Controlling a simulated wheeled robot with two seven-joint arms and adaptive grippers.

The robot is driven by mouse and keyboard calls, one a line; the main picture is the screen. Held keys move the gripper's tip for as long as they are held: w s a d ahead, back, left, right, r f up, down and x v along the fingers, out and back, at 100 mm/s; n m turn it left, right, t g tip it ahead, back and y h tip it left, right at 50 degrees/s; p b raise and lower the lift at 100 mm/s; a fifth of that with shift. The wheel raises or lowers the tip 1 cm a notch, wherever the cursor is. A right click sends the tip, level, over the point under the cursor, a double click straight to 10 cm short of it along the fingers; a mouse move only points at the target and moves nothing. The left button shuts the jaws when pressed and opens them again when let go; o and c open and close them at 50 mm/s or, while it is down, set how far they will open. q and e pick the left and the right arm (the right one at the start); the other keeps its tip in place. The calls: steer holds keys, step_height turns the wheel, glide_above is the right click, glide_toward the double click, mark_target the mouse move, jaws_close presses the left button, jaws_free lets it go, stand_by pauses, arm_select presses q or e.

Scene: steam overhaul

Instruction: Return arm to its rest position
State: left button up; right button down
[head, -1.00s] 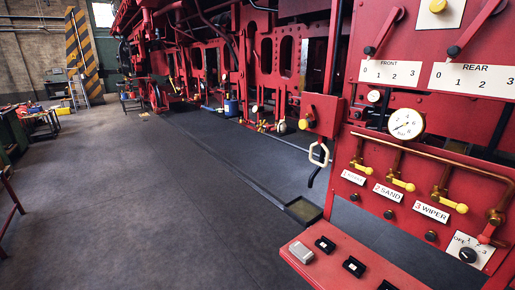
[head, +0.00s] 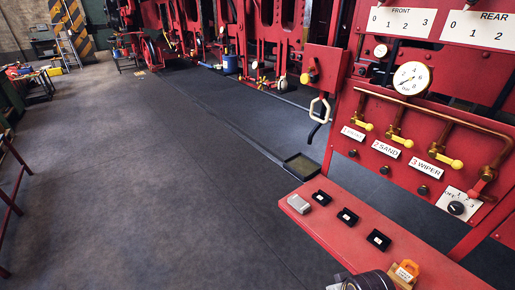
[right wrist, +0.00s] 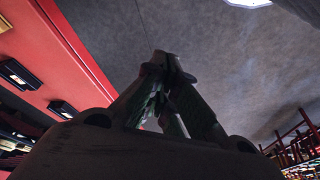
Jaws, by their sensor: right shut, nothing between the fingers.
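My right gripper (right wrist: 170,62) shows in the right wrist view with its fingers closed together and nothing between them. Grey floor lies beyond the fingertips, and a red ledge with dark blocks runs along the left of that view. The gripper's fingers do not show in the head view. A dark round part at the bottom edge there looks like my arm. My left arm and gripper are in neither view.
A red control panel (head: 345,172) with gauge (head: 412,78) and yellow-handled valves stands at right.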

steer(key=s+f+g+p, duration=0.1)
steer(key=s+f+p, duration=0.2)
steer(key=f, duration=2.6)
arm_select(q)
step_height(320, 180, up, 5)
steer(key=shift+p, duration=1.05)
arm_select(e)
steer(key=s+d+f, duration=0.2)
steer(key=s+f, duration=0.7)
steer(key=s, duration=0.2)
steer(key=s+d+f+g, duration=0.1)
steer(key=s+d+f, duration=0.1)
steer(key=s+f, duration=0.6)
steer(key=s, duration=0.3)
steer(key=shift+f+g, duration=0.3)
steer(key=shift+f, duration=0.05)
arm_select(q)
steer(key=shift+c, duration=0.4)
arm_select(e)
steer(key=shift+s, duration=0.1)
